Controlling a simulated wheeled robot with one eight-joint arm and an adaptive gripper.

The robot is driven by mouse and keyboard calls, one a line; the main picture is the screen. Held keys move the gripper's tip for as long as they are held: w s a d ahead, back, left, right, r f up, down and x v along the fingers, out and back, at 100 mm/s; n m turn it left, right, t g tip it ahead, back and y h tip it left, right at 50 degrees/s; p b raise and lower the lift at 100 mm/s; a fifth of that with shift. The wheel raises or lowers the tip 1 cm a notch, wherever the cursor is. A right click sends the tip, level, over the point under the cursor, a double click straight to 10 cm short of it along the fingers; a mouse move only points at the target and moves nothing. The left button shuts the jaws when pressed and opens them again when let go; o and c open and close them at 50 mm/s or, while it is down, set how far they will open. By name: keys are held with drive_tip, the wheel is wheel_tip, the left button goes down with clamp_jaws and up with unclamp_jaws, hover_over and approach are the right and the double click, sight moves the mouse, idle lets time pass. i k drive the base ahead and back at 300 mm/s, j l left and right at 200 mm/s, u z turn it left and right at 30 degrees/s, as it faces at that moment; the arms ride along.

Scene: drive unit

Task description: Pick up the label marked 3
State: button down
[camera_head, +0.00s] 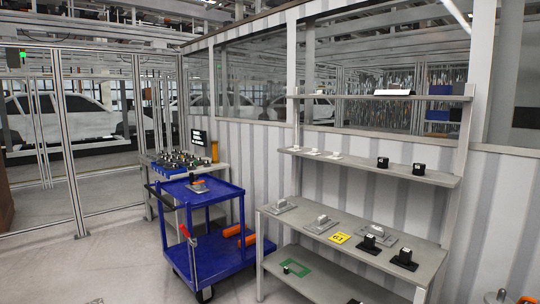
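A yellow label (340,238) with black marks lies flat on the top of the grey workbench (268,210), near its front edge. The marks are too small to read surely as a 3. Grey metal parts (320,224) lie to the label's left and behind it. No gripper that I can make out clearly is in view, and nothing touches the label.
A blue cart (212,254) with orange-handled items stands left of the workbench. Shelves (372,166) with small black and white parts rise behind it. A grey and orange object shows at the bottom right edge (500,297). The floor left of the cart is clear.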

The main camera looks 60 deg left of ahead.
sight(336, 154)
drive_tip(key=i+j+u, duration=0.3)
drive_tip(key=u, duration=0.2)
drive_tip(key=i+j+u, duration=0.35)
drive_tip(key=u, duration=0.15)
drive_tip(key=i+j+u, duration=0.25)
drive_tip(key=i+u, duration=0.2)
drive_tip(key=k, duration=0.05)
